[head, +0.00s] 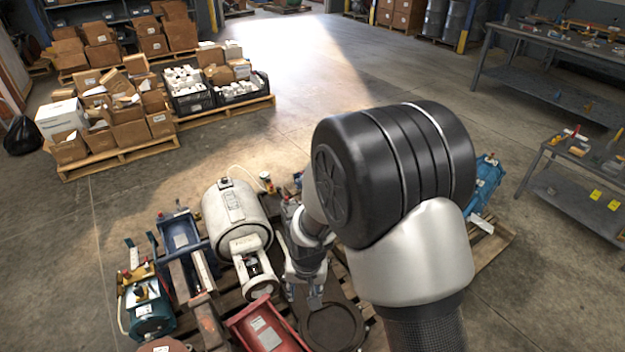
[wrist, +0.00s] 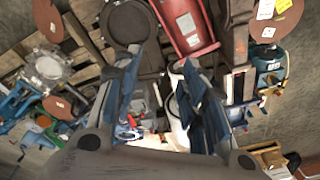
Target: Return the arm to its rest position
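My arm reaches out over a wooden pallet (head: 497,243) loaded with machine parts, and its large black and silver joints hide part of the load in the head view. My gripper (head: 312,300) points down above the pallet, beside the white tank (head: 232,212). In the wrist view my gripper (wrist: 159,68) has its two blue-padded fingers spread apart, with nothing held between them. A dark round plate (head: 331,327) lies just beyond the fingers, and a red machine part (wrist: 186,24) also lies close by.
A blue part (head: 180,237) and a teal motor (head: 150,312) crowd the load's left side. Boxes on a pallet (head: 120,158) stand at the back left. Metal workbenches (head: 550,45) stand at the right. Open concrete floor (head: 290,75) lies behind the load.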

